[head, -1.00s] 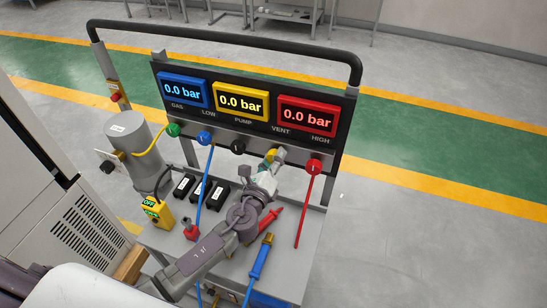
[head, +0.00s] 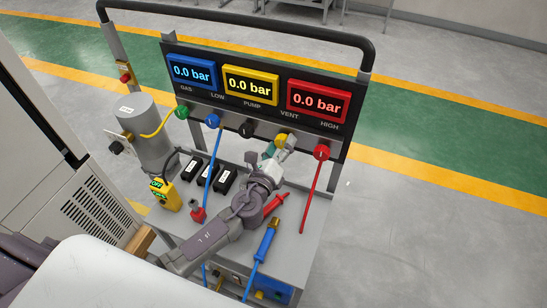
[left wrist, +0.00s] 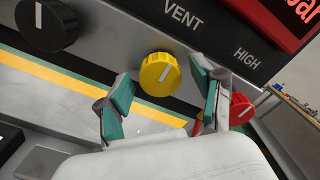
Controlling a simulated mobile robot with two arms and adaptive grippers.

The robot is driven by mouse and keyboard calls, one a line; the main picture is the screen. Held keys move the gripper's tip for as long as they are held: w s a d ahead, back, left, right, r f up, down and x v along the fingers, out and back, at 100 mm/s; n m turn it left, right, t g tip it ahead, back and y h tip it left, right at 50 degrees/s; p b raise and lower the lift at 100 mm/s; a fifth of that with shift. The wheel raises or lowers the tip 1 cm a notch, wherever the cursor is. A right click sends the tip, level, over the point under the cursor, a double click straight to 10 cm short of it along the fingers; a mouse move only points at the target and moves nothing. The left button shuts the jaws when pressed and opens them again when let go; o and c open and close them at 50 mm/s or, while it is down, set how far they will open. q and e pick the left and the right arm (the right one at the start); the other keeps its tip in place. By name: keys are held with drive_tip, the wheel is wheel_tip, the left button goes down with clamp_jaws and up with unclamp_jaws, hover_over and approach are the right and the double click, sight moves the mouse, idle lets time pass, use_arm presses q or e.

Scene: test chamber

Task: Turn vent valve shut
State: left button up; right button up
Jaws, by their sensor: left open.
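The vent valve is a yellow round knob (left wrist: 161,74) below the VENT label. Its white mark slants from lower left to upper right. In the head view, the yellow knob (head: 281,138) is partly hidden by my gripper. My left gripper (left wrist: 163,98) is open, with one green-padded finger on each side below the knob. The knob shows between and just beyond the fingertips, and I see no finger closed on it. In the head view, my left gripper (head: 279,149) is at the panel's lower edge. My right gripper is not in view.
The black pump knob (left wrist: 46,24) is left of the yellow one, and the red high knob (head: 321,152) with its red hose is to the right. All displays read 0.0 bar. A blue-handled tool (head: 265,245) and a red one lie on the cart shelf (head: 300,235).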

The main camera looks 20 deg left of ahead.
use_arm(q)
drive_tip(key=s, duration=1.1)
drive_tip(key=shift+a, duration=0.2)
drive_tip(key=shift+s, duration=0.1)
